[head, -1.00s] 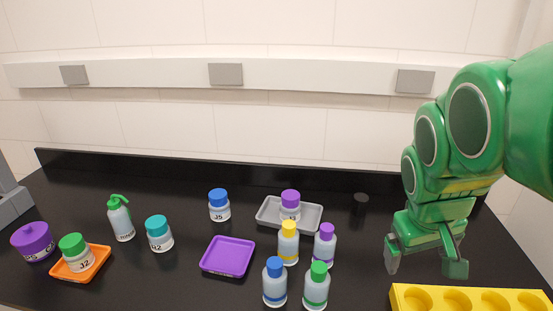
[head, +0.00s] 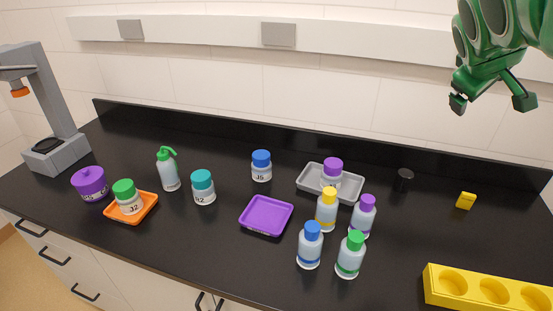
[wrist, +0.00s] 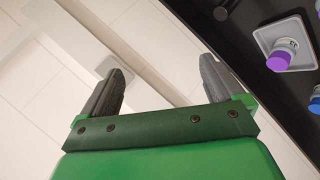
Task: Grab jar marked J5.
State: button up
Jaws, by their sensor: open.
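My gripper (head: 493,103) is at the upper right of the head view, well above the bench and far to the right of J5. In the wrist view its two dark fingers (wrist: 160,88) are spread apart with nothing between them.
A purple tray (head: 266,229) lies in front of J5. Several bottles, such as a yellow-capped one (head: 327,208), stand to the right. A green wash bottle (head: 167,170) is to the left. A yellow rack (head: 485,290) and yellow block (head: 466,201) are at the right.

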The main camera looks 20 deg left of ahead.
jog(key=w+a+n+t, duration=0.3)
jog(key=w+a+n, duration=0.15)
jog(key=w, duration=0.35)
jog(key=w+a+f+n+t+y, duration=0.3)
jog(key=w+a+n, duration=0.6)
jog(key=a+n, duration=0.2)
jog(key=n+g+y, duration=0.5)
jog(key=n+y, duration=0.6)
jog(key=n, duration=0.9)
send_over(262, 156)
jog(key=w+d, duration=0.3)
jog(key=d, duration=0.6)
notch_tip(262, 156, down, 24)
jog(key=s+a+f+n+g, duration=0.1)
jog(key=f, duration=0.1)
jog(key=s+a+f+n+g+y, duration=0.1)
jog(key=s+a+f+n, duration=0.1)
jog(key=s+a+f+n+g+y, duration=0.1)
jog(key=s+a+f, duration=0.1)
jog(key=f, duration=0.1)
jog(key=shift+f+n+g, duration=0.1)
jog(key=shift+n+g, duration=0.15)
jog(key=shift+g, duration=0.05)
jog(key=shift+r+x, duration=0.2)
jog(key=shift+x, duration=3.55)
jog(key=shift+w, duration=0.15)
